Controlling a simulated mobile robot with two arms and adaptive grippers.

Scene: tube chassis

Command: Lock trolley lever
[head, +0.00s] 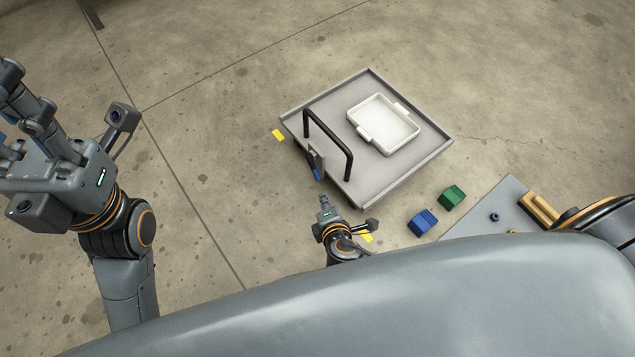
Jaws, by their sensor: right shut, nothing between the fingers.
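The trolley (366,182) is a flat grey platform with a low rim, standing on the floor at the centre. A black push handle (330,132) rises from its left edge. Below the handle is a small grey plate with a dark lever (316,174) that has a blue end. My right gripper (323,199) is shut and empty, just below the lever's blue end in the picture. I cannot tell whether they touch. My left gripper (22,105) is raised at the left edge, far from the trolley; its fingers are partly cut off.
A white tray (354,118) rests on the trolley. Yellow floor marks (278,135) lie near it. A green block (451,197) and a blue block (422,223) are to the lower right, beside a grey panel (512,197) with a yellow piece (540,209). The floor left of the trolley is clear.

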